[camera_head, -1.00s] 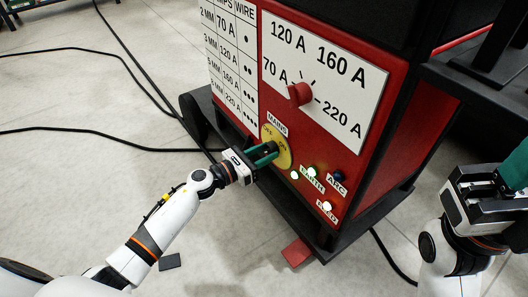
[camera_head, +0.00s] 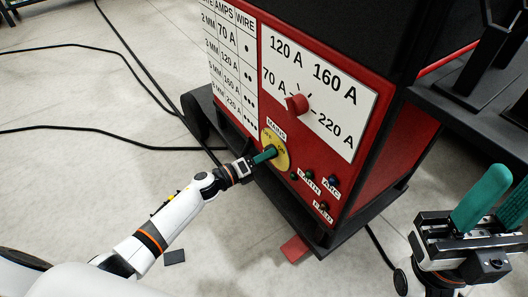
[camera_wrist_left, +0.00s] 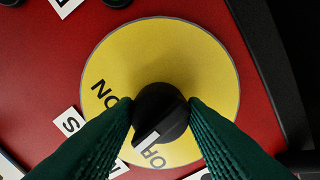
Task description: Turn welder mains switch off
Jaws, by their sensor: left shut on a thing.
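The mains switch is a black knob (camera_wrist_left: 160,112) on a round yellow plate (camera_wrist_left: 165,55) marked ON and OFF. Its white pointer line is turned toward the OFF lettering in the left wrist view. The plate (camera_head: 278,138) also shows low on the welder's red front in the head view. My left gripper (camera_head: 270,154) is shut on the knob, with one green finger on each side; it hides part of the plate. My right gripper (camera_head: 505,190) is away at the right edge, its green fingers apart and nothing seen between them.
Above the switch is a red current knob (camera_head: 298,104) on a white ampere scale (camera_head: 340,110). Small lamps beside the EARTH label (camera_head: 309,184) are dark. A black shelf frame (camera_head: 465,100) stands at the right. Black cables (camera_head: 120,145) lie on the open floor at left.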

